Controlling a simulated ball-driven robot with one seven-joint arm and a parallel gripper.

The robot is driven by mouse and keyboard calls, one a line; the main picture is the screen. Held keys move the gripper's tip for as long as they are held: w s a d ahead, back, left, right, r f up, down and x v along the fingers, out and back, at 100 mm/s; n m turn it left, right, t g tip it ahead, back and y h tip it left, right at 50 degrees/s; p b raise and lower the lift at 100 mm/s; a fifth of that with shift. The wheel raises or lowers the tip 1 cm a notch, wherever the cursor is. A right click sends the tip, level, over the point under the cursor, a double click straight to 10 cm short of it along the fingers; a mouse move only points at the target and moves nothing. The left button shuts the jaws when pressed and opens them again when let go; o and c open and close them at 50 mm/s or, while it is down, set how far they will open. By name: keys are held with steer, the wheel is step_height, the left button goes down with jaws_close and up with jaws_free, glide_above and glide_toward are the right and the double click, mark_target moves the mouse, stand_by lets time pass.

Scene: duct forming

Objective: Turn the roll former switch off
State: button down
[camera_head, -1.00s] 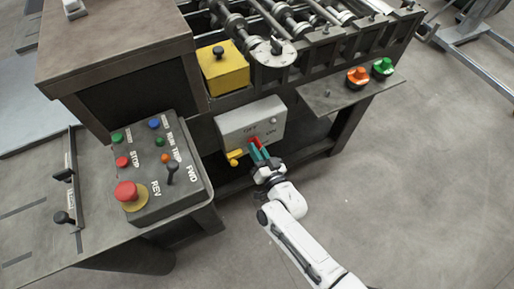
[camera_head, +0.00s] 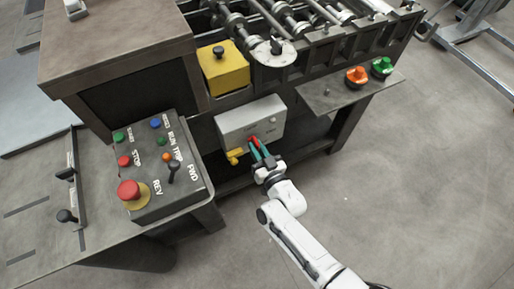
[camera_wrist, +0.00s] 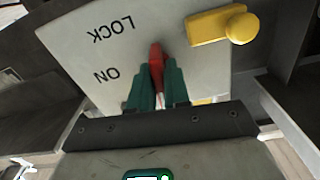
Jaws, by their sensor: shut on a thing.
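The roll former switch is a light grey box (camera_head: 236,121) on the machine's front, with a red handle (camera_head: 251,138). In the wrist view the red handle (camera_wrist: 155,53) stands out from the box face (camera_wrist: 75,38), near the upside-down words LOCK and ON. My gripper (camera_head: 259,147) has teal fingers. In the wrist view my gripper (camera_wrist: 158,72) is shut on the red handle, one finger on each side. The handle's lower part is hidden between the fingers. Lettering on the box is too small to read in the head view.
A yellow latch (camera_head: 234,156) sticks out at the box's lower left, close to the fingers; it also shows in the wrist view (camera_wrist: 215,26). A control panel (camera_head: 150,200) with buttons stands left. A shelf (camera_head: 325,96) juts out right. The floor (camera_head: 420,200) at right is clear.

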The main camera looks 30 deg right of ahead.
steer(key=shift+f, duration=0.1)
steer(key=c, duration=1.2)
jaws_free()
steer(key=s+b, duration=0.1)
steer(key=s, duration=1)
steer(key=shift+w, duration=0.1)
